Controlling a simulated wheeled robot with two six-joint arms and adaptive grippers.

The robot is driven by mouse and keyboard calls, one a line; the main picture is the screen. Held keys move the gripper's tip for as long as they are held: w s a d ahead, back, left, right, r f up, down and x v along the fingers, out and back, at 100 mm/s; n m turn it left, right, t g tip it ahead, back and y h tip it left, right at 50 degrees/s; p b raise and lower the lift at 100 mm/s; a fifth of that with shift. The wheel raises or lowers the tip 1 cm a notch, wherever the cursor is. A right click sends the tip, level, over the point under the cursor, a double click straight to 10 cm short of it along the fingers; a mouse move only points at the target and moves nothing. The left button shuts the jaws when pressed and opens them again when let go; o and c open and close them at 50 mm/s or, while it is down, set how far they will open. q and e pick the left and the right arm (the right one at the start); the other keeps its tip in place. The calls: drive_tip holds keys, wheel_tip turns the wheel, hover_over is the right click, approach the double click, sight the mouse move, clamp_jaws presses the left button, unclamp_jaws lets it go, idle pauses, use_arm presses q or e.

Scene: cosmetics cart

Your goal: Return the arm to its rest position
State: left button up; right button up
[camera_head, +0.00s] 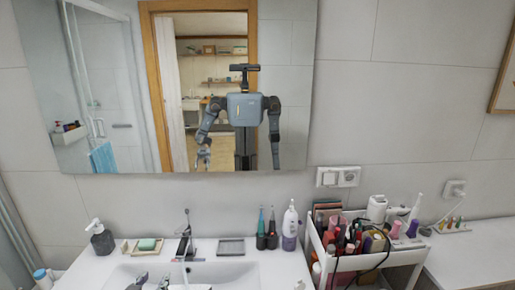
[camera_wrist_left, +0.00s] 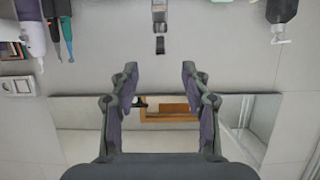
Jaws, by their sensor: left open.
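My left gripper (camera_head: 152,283) shows only as dark grey tips at the bottom edge of the head view, over the front of the sink area. In the left wrist view my left gripper (camera_wrist_left: 158,85) is open, with its two fingers well apart and nothing between them. That view is upside down, and the faucet (camera_wrist_left: 159,22) appears beyond the fingertips, apart from them. The mirror (camera_head: 125,90) reflects my body, with the left arm bent and its gripper low. My right gripper is not directly in view.
The sink counter (camera_head: 85,272) holds a soap dispenser (camera_head: 102,238), a soap tray (camera_head: 145,246), a dark dish (camera_head: 231,247), two toothbrush-like items and a white-purple bottle (camera_head: 290,226). A crowded cosmetics cart (camera_head: 345,264) stands at right, beside a white shelf (camera_head: 475,262).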

use_arm(q)
drive_tip(key=s+d+f+m+g, duration=0.1)
drive_tip(key=s+d+f+g, duration=0.2)
drive_tip(key=s, duration=0.4)
drive_tip(key=s+f+g, duration=0.4)
drive_tip(key=s+f, duration=0.1)
drive_tip(key=s, duration=0.2)
drive_tip(key=s+d+f+m+g, duration=0.1)
drive_tip(key=s+d+f+g, duration=0.2)
drive_tip(key=s, duration=0.5)
drive_tip(key=s+a+f+g+b, duration=0.1)
drive_tip(key=a+f+b, duration=0.1)
drive_tip(key=f, duration=1.4)
drive_tip(key=s+a+f+g+b, duration=0.1)
drive_tip(key=a+f+b, duration=0.15)
drive_tip(key=f, duration=1.45)
drive_tip(key=s+a+f+n+b, duration=0.1)
drive_tip(key=s+f+b, duration=0.1)
drive_tip(key=s+f, duration=1.5)
drive_tip(key=shift+s+g, duration=0.3)
drive_tip(key=shift+s, duration=0.15)
use_arm(e)
wheel_tip(320, 180, down, 6)
drive_tip(key=w, duration=0.2)
drive_tip(key=shift+w+f+t, duration=0.25)
drive_tip(key=shift+w+t, duration=0.05)
drive_tip(key=shift+w, duration=0.05)
